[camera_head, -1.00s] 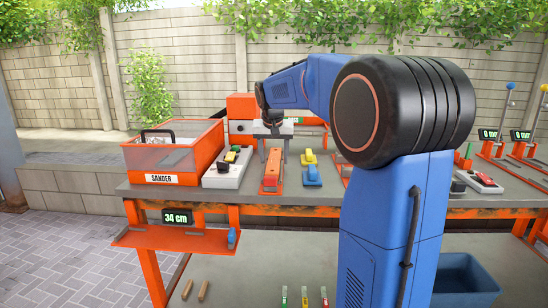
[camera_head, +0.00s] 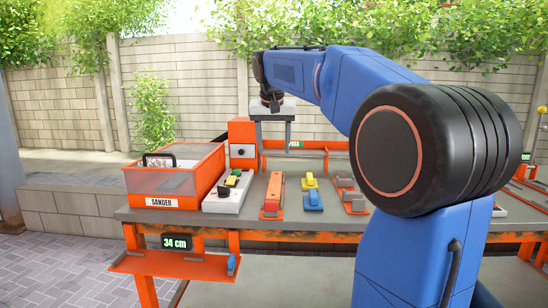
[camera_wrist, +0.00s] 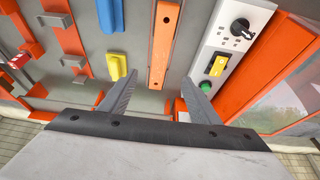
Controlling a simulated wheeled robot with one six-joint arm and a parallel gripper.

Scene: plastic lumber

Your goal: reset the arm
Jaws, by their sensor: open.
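My gripper (camera_head: 272,131) hangs from my blue arm above the back of the workbench, pointing down. In the wrist view its two fingers (camera_wrist: 156,98) are apart with nothing between them. Below it, an orange bar (camera_head: 275,188) lies in a holder on the bench; it also shows in the wrist view (camera_wrist: 164,45). Yellow and blue blocks (camera_head: 313,199) sit to the right of the bar. My large black joint hides part of the bench on the right.
An orange box labelled SANDER (camera_head: 174,176) stands at the bench's left, beside a white control panel (camera_head: 228,192) with a green button. A 34 cm display (camera_head: 176,242) is mounted at the front left. Space above the bench is open.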

